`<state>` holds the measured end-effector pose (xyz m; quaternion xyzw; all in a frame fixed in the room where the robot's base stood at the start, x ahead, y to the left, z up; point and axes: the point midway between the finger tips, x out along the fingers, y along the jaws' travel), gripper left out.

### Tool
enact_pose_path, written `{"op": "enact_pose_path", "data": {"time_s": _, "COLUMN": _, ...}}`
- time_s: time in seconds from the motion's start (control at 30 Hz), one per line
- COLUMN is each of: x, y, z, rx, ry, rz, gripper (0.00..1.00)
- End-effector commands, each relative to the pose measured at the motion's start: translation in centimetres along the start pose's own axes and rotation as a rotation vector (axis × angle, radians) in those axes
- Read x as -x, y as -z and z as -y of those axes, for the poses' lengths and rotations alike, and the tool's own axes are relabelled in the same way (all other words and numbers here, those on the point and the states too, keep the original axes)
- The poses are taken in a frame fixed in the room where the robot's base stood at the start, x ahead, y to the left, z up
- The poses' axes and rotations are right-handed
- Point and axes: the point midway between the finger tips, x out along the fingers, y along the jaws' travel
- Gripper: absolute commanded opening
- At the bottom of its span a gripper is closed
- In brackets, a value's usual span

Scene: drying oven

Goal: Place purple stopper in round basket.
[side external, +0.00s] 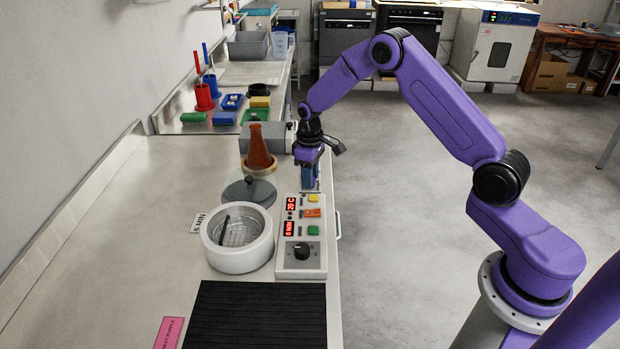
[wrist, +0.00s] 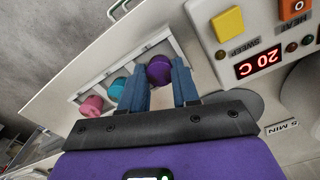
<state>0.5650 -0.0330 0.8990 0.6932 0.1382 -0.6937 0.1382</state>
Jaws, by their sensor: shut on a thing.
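The purple stopper (wrist: 159,71) is between my gripper's two blue fingers in the wrist view. My gripper (wrist: 160,88) is shut on it, above a white tray (wrist: 190,47). Whether the stopper still touches the tray cannot be told. In the side view my gripper (side external: 310,183) points down at the bench's right edge, behind the control box, and the stopper is hidden. The round wire basket (side external: 238,234) sits inside the white round bath (side external: 240,260), nearer the camera and left of my gripper. A dark handle stands up in it.
A teal stopper (wrist: 117,88) and a pink stopper (wrist: 91,106) stand in the tray. The control box (side external: 301,262) is right of the bath. A dark round lid (side external: 248,191) and an amber flask (side external: 258,150) stand behind it. A black mat (side external: 257,315) lies in front.

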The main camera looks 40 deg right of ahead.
Motion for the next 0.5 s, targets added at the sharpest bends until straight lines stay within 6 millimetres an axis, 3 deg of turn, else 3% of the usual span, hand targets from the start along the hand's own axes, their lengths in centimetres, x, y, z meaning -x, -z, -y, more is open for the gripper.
{"op": "enact_pose_path", "data": {"time_s": 0.23, "x": 3.0, "y": 0.0, "z": 0.1, "rx": 0.001, "ry": -0.001, "rz": -0.004, "gripper": 0.0}}
{"op": "enact_pose_path", "data": {"time_s": 0.5, "x": 7.2, "y": -3.4, "z": 1.7, "rx": 0.001, "ry": -0.001, "rz": -0.004, "gripper": 0.0}}
